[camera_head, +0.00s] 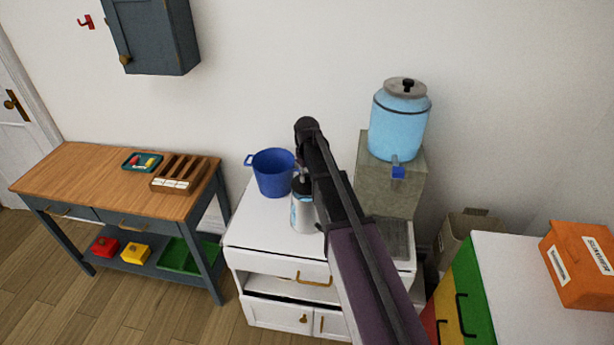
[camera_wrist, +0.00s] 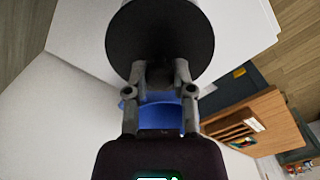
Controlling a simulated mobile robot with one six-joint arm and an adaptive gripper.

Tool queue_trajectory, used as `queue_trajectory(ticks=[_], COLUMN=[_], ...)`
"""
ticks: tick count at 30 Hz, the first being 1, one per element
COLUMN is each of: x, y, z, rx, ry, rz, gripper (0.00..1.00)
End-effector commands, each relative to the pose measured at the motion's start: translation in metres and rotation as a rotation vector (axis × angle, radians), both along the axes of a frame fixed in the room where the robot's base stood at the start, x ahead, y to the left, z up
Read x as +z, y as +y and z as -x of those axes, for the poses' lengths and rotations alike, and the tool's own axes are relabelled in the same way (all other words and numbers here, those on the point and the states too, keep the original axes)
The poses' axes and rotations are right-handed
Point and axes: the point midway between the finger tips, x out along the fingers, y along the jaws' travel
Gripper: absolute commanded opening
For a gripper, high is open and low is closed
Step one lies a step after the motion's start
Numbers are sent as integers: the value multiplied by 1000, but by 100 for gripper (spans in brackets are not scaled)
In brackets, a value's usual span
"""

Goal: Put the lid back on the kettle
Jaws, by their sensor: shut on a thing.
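My gripper (camera_wrist: 161,72) shows in the wrist view, its two grey fingers shut on a round black thing, which I take to be the lid (camera_wrist: 160,38). In the head view my arm hides most of the gripper and what it holds. A blue open vessel (camera_head: 271,174) with a loop handle stands on the white cabinet, left of my arm. It also shows behind my fingers in the wrist view (camera_wrist: 163,117). I cannot clearly identify a kettle. A white and blue container (camera_head: 302,215) with a dark top is partly covered by my arm.
The white cabinet (camera_head: 250,229) has bare top at its front left. A light blue dispenser (camera_head: 397,131) stands on a grey block (camera_head: 389,189) at right. A wooden workbench (camera_head: 95,180) is at left. An orange box (camera_head: 575,270) lies on a unit at far right.

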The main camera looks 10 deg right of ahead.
Motion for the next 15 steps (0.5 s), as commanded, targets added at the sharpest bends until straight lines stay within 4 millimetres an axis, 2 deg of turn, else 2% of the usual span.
queue_trajectory(ticks=[1,6,15], x=[-7,-17,-24], y=[0,0,1], z=[0,0,0], rx=[0,0,1], ry=[0,0,0], rz=[0,0,0], gripper=[0,0,0])
